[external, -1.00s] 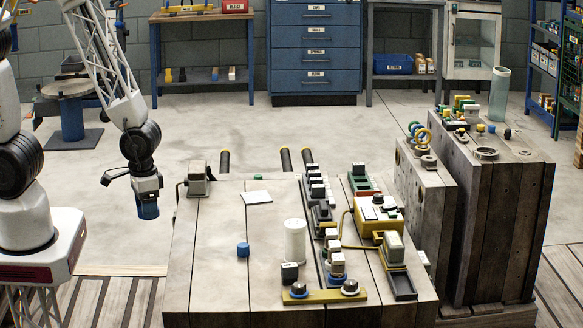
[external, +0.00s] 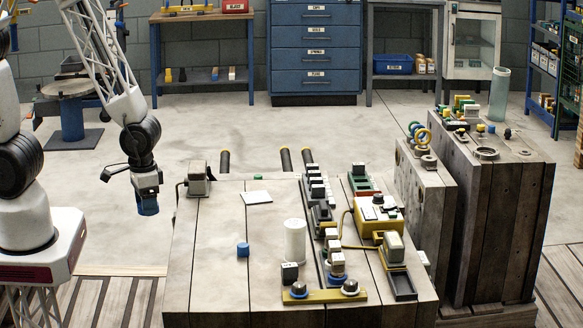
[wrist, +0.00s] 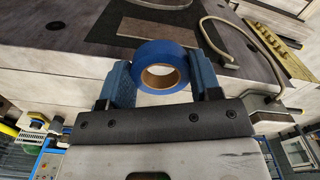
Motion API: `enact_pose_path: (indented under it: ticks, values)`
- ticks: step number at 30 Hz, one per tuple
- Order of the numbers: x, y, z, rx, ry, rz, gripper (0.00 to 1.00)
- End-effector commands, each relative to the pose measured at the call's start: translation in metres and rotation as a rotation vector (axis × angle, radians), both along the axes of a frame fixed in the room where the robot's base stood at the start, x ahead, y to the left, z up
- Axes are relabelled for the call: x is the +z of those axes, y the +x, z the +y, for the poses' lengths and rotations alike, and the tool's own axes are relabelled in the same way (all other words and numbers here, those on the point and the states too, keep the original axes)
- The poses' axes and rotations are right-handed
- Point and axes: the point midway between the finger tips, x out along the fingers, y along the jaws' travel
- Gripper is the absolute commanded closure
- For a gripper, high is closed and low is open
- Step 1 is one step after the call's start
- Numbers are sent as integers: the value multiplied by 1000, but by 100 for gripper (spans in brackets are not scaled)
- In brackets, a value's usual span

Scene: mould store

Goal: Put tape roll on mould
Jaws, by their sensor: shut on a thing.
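The blue tape roll (wrist: 161,68) with a brown core is between the two blue fingers of my gripper (wrist: 162,85) in the wrist view. My gripper is shut on it. In the external view my gripper (external: 147,203) hangs in the air to the left of the large pale block (external: 215,220), which looks like a mould with a flat, seamed top. The roll is hard to tell from the blue fingers there. Two darker upright blocks (external: 500,220) stand at the right and may also be moulds; I cannot tell which block the task names.
On the pale block stand a white cylinder (external: 295,240), a small blue piece (external: 242,249), a dark cube (external: 289,273), a white sheet (external: 256,197) and a yellow box (external: 378,215). Several small parts line its right half. Its left part is mostly bare.

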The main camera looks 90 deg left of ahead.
Motion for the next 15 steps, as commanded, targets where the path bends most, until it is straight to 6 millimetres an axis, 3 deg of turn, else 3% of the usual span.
enact_pose_path:
  ticks: [12, 15]
  values:
    - [39, 0, 0, 0, 0, -2, 65]
    - [40, 7, 4, 13, 0, 1, 65]
